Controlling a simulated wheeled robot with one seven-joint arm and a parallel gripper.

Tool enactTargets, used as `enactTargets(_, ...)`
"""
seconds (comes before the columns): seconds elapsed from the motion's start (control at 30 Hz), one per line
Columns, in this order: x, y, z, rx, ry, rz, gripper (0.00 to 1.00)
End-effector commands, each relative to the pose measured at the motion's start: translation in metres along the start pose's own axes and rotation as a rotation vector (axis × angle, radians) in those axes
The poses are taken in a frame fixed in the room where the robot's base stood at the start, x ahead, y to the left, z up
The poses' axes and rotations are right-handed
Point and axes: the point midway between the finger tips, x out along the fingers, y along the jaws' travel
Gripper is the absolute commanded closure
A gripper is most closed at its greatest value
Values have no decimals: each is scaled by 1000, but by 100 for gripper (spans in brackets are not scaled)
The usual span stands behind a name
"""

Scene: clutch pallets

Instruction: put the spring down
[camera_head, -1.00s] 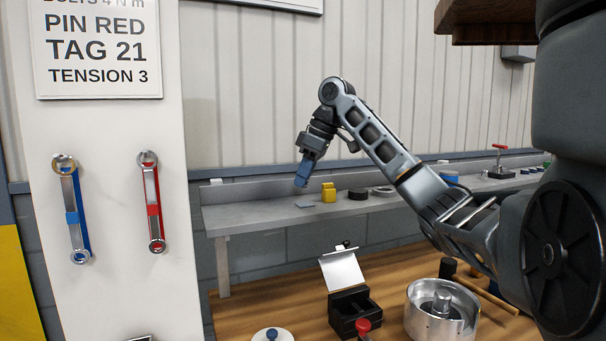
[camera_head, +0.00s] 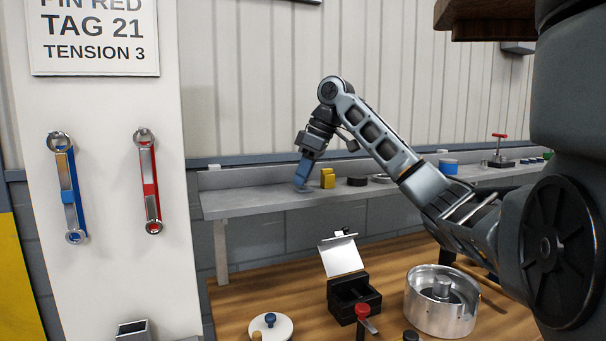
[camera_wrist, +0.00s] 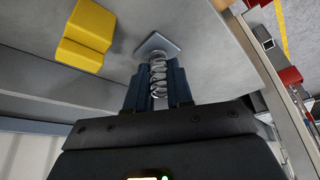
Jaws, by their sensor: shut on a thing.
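The spring (camera_wrist: 158,79) is a bright metal coil in the wrist view, held between the two blue fingers of my gripper (camera_wrist: 158,88). Its far end is at a small grey square plate (camera_wrist: 150,46) on the shelf; I cannot tell whether they touch. In the head view my gripper (camera_head: 302,186) points down at the left part of the grey shelf (camera_head: 245,201), just left of a yellow block (camera_head: 328,178). The spring is too small or hidden to make out there.
The yellow block also shows in the wrist view (camera_wrist: 88,35), close beside the gripper. A black round part (camera_head: 357,181) stands right of it. Below the shelf, the wooden bench holds an open black box (camera_head: 352,297) and a metal drum (camera_head: 440,310). The shelf's left end is clear.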

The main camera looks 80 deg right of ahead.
Motion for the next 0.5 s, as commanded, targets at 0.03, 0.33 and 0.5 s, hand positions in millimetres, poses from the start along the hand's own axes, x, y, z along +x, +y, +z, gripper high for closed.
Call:
enactTargets(0.03,1,0,0,0,0,0,100)
enactTargets(0.33,4,0,2,0,0,0,68)
enactTargets(0.5,4,0,2,0,0,0,52)
